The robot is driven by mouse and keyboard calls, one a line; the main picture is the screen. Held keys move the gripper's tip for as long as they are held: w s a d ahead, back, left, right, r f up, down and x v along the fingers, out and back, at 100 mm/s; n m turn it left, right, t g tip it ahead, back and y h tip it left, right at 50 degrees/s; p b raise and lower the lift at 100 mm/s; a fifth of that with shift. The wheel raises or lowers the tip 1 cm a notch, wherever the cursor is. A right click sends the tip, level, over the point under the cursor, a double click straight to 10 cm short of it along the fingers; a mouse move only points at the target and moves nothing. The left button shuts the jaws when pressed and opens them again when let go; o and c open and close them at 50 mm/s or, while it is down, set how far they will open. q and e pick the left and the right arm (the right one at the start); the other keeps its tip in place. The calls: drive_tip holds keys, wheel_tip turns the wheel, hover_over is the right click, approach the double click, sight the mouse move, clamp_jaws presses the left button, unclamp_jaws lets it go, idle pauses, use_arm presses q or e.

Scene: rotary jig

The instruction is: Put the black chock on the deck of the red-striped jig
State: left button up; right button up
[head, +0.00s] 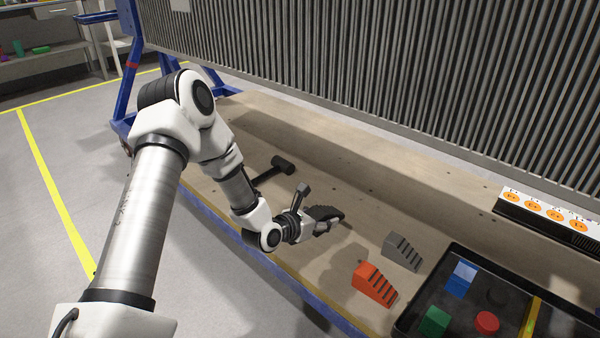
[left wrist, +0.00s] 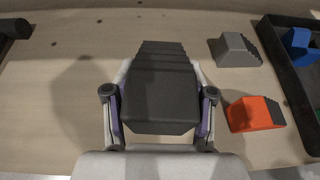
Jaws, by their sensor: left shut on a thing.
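The black chock (left wrist: 160,90) is a dark stepped wedge, held between the two fingers of my left gripper (left wrist: 158,108) in the left wrist view. In the head view the black chock (head: 325,213) shows at the tip of my left gripper (head: 318,226), over the wooden bench. A shadow lies beside it in the left wrist view, so it seems to be held above the surface, though the gap is hard to judge. I see no red-striped jig in either view. My right gripper is not in view.
A grey chock (head: 402,252) and an orange chock (head: 374,284) stand on the bench (head: 290,240) to the right. A black tray (head: 455,262) holds coloured blocks. A black hammer (head: 272,170) lies to the left. An orange-and-white panel (head: 545,212) is at right.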

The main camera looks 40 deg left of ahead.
sight(318, 249)
use_arm(q)
drive_tip(key=f+b, duration=0.1)
drive_tip(key=f, duration=0.2)
drive_tip(key=f+b, duration=0.2)
drive_tip(key=f, duration=0.2)
drive_tip(key=f+b, duration=0.2)
drive_tip(key=f, duration=0.1)
drive_tip(key=shift+a+f, duration=0.2)
drive_tip(key=shift+a, duration=0.2)
drive_tip(key=shift+r, duration=0.1)
drive_tip(key=o, duration=1.5)
